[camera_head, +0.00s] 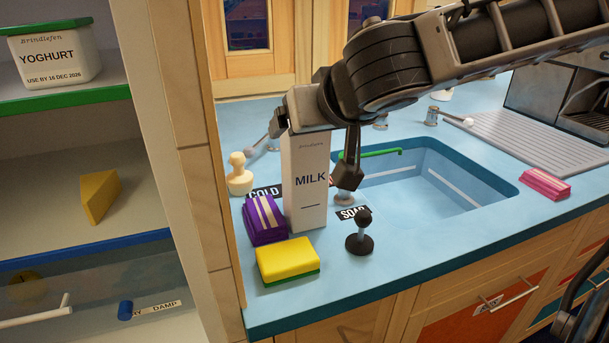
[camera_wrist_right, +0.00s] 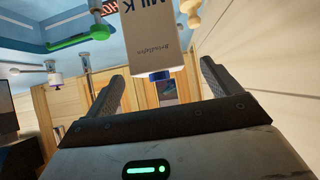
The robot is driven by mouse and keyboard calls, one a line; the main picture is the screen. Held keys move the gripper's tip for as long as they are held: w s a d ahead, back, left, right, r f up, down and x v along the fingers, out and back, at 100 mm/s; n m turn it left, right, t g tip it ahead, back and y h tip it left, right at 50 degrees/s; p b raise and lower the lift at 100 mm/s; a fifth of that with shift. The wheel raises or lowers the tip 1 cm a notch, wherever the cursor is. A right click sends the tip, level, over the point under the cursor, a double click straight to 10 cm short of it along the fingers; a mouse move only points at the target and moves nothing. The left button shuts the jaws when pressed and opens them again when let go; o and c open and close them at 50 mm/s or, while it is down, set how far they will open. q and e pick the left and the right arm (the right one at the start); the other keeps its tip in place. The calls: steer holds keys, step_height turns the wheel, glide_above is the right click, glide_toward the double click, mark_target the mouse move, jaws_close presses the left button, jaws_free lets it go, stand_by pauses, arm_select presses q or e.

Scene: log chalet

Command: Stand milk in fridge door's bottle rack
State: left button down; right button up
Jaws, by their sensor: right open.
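The white milk carton (camera_head: 308,185) stands upright on the blue counter, left of the sink. It also shows upside down in the right wrist view (camera_wrist_right: 150,38), with its blue cap toward me. My right gripper (camera_head: 322,150) is over the carton's top, pointing down. My left gripper is not in view.
A purple packet (camera_head: 264,219) and a yellow-green sponge (camera_head: 287,262) are close to the carton. A black knob (camera_head: 360,235), a cream stamp-like object (camera_head: 239,176) and the sink (camera_head: 420,185) surround it. Yoghurt (camera_head: 55,58) and cheese (camera_head: 99,196) occupy fridge shelves.

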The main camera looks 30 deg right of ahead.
steer(key=x, duration=0.5)
steer(key=shift+w+d, duration=0.2)
steer(key=shift+w, duration=0.1)
steer(key=shift+c, duration=0.3)
jaws_close()
steer(key=shift+r+p, duration=0.1)
steer(key=shift+p, duration=0.2)
